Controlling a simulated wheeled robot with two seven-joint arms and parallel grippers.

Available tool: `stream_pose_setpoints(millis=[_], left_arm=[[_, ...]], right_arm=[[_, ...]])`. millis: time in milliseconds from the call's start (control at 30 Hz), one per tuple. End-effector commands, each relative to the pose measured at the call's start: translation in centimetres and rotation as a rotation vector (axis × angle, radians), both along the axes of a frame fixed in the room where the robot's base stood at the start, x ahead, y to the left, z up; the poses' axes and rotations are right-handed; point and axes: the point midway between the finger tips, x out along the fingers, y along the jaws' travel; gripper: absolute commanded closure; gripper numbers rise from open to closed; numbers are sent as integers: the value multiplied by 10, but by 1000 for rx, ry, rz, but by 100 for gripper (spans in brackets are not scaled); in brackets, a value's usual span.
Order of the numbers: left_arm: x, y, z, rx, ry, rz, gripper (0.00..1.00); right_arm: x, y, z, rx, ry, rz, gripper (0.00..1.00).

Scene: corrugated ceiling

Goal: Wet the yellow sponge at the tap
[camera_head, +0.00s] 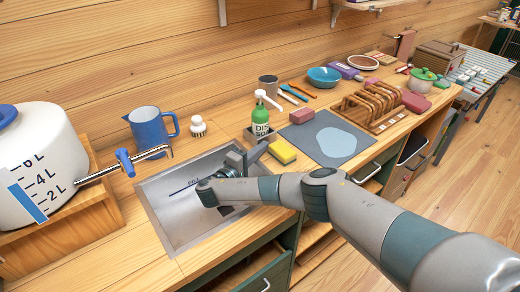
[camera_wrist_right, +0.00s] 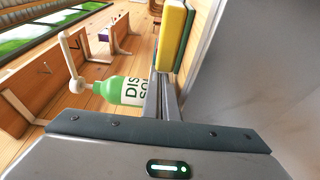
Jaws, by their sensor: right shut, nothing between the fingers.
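The yellow sponge (camera_head: 282,151) lies on the counter between the sink and a grey mat. In the right wrist view the sponge (camera_wrist_right: 171,36) shows a yellow and a green layer, just past my fingertips. My right gripper (camera_head: 261,150) is shut and empty, above the sink's right edge, a little left of the sponge; its fingers also show in the right wrist view (camera_wrist_right: 163,84). The tap (camera_head: 135,160) is a metal spout with a blue handle on a white water tank (camera_head: 38,150); its tip is over the sink's back left. My left gripper is not in view.
The steel sink (camera_head: 170,208) lies below my right forearm. A green soap bottle (camera_head: 260,118) stands just behind the gripper. A blue jug (camera_head: 148,128) and white brush (camera_head: 198,126) stand behind the sink. A pink block (camera_head: 302,116) and the grey mat (camera_head: 312,128) are right of the bottle.

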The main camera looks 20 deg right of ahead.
Motion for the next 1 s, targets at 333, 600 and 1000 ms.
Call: stream_pose_setpoints(millis=[333, 600, 1000], left_arm=[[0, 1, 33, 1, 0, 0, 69], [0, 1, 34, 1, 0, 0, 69], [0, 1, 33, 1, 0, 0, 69]], right_arm=[[-28, -8, 3, 0, 4, 0, 100], [-33, -11, 0, -1, -1, -1, 100], [-33, -10, 5, -1, -1, -1, 100]])
